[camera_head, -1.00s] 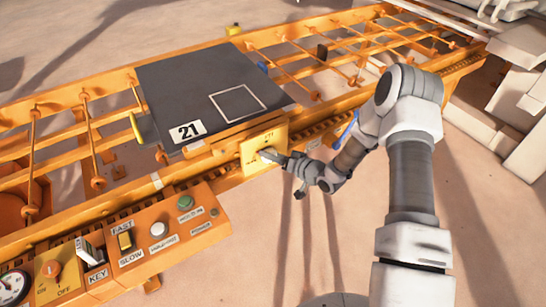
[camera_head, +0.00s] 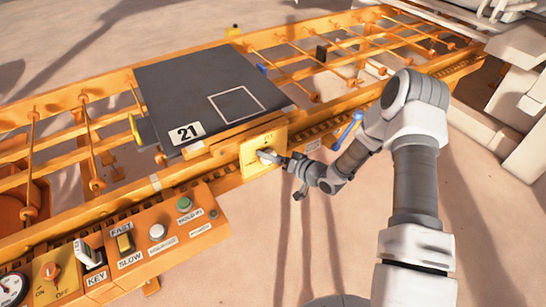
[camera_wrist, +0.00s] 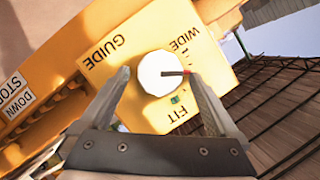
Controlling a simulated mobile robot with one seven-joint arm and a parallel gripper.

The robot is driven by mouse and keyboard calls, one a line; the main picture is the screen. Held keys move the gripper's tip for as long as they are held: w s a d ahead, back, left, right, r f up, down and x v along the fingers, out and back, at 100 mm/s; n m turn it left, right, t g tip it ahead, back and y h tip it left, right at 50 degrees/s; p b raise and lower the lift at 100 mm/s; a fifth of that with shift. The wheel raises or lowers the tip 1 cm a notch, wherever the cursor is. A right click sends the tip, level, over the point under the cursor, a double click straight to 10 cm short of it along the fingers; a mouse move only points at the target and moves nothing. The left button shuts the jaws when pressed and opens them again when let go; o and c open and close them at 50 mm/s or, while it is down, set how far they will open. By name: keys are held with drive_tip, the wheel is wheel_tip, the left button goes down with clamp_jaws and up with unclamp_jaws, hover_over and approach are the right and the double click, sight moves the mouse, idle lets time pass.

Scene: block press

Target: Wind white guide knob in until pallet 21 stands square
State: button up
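Pallet 21 (camera_head: 180,90), a dark flat plate with a pale square outline and a "21" label, lies on the orange roller conveyor. Its near edge looks roughly parallel to the rail; I cannot tell if it is exactly square. The white guide knob (camera_wrist: 158,75) is on a yellow plate (camera_wrist: 110,60) marked GUIDE, WIDE and FIT. A small red pointer on the knob sits between WIDE and FIT. My gripper (camera_wrist: 158,82) has its fingers on either side of the knob, with a gap at the left finger. In the head view my gripper (camera_head: 278,158) is at the plate.
An orange control box (camera_head: 160,240) with a FAST/SLOW switch and several buttons stands to the left of the plate. A blue-handled part (camera_head: 348,130) is close behind my wrist. The sandy floor in front of the conveyor is open.

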drive_tip(key=p+v, duration=0.2)
drive_tip(key=v, duration=1.5)
drive_tip(key=shift+s+d+p, duration=0.15)
drive_tip(key=shift+d+p, duration=0.05)
drive_tip(key=shift+p, duration=0.15)
drive_tip(key=shift+r, duration=0.1)
drive_tip(key=w+d+r+n+h+p, duration=0.1)
drive_tip(key=w+d+r+h, duration=0.15)
drive_tip(key=r, duration=0.25)
drive_tip(key=w+d+r+h+p, duration=0.2)
drive_tip(key=d+r+h, duration=0.1)
drive_tip(key=r+h, duration=0.15)
drive_tip(key=s+d+r+m+g+h+p, duration=0.1)
drive_tip(key=s+d+r+h+p, duration=0.15)
drive_tip(key=r, duration=0.75)
drive_tip(key=s+d+r+h+p, duration=0.1)
drive_tip(key=s+d+r+h, duration=0.2)
drive_tip(key=r, duration=0.7)
drive_tip(key=s+a+r+g+p, duration=0.1)
drive_tip(key=s+a+r, duration=0.1)
drive_tip(key=s+r, duration=0.2)
drive_tip(key=s+a+r+m+g+y+p, duration=0.1)
drive_tip(key=s+a+r+p, duration=0.1)
drive_tip(key=s, duration=0.8)
drive_tip(key=s+a+r+g+p, duration=0.1)
drive_tip(key=s+a+r, duration=0.2)
drive_tip(key=s+r, duration=0.3)
drive_tip(key=shift+s+a, duration=0.3)
drive_tip(key=shift+s, duration=0.65)
